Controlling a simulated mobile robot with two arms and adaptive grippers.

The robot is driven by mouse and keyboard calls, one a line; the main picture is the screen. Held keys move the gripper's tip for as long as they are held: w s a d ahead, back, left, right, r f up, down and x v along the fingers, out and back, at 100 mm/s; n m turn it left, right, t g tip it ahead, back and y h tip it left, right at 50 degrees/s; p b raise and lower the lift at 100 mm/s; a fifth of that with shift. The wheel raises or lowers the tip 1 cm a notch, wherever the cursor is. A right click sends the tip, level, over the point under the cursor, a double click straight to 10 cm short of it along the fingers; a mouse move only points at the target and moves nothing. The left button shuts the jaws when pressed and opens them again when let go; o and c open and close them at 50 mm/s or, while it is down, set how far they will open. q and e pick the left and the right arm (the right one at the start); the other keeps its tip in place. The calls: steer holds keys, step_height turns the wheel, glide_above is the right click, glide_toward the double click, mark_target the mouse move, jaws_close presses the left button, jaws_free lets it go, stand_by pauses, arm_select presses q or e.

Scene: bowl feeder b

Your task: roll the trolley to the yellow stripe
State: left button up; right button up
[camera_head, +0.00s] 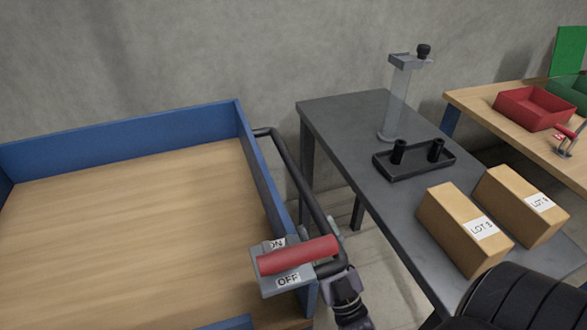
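The trolley has a wooden bed and blue side walls (120,138), and it fills the left of the head view. Its black tubular push handle (300,180) runs along its right side. A grey brake box (262,282) marked ON and OFF, with a red lever (298,256), sits at the near right corner. The lever lies across the box between the two labels. My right gripper (338,262) is at the near end of the handle and appears shut on it, partly hidden by the lever. My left gripper is not in view. No yellow stripe is visible.
A wooden bench (480,98) with a red bin (533,108) is farther right. A narrow floor strip separates trolley and table.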

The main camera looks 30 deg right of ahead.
mark_target(295, 173)
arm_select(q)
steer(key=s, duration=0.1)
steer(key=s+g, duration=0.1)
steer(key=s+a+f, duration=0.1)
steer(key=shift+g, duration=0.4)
arm_select(e)
steer(key=x, duration=1.3)
steer(key=shift+w+r, duration=0.15)
steer(key=shift+w, duration=0.1)
steer(key=shift+c, duration=0.2)
jaws_close()
